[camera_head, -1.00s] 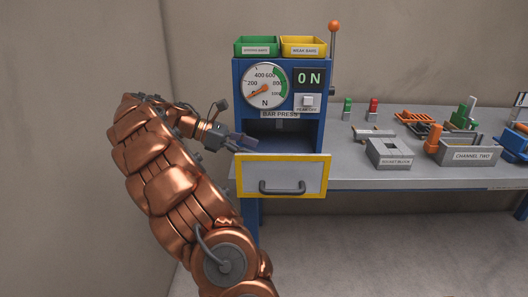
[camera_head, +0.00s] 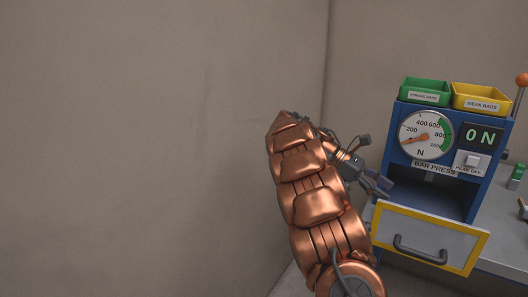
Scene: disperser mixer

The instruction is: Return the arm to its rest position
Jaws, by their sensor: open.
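My copper-plated arm reaches up from the lower right of the picture, with my gripper (camera_head: 380,187) at its far end. The gripper is open, its dark fingers apart, and nothing shows between them. It is at the left side of the blue bar press (camera_head: 396,146), just above the left end of the yellow-framed front panel (camera_head: 428,238). I cannot tell whether it touches the press. The press has a round dial with an orange needle and a display reading 0 N.
A green tray (camera_head: 426,91) and a yellow tray (camera_head: 481,98) sit on top of the press. An orange-knobbed lever (camera_head: 521,80) stands at its right. The grey bench (camera_head: 505,235) runs off to the right. A bare wall (camera_head: 150,140) fills the left side.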

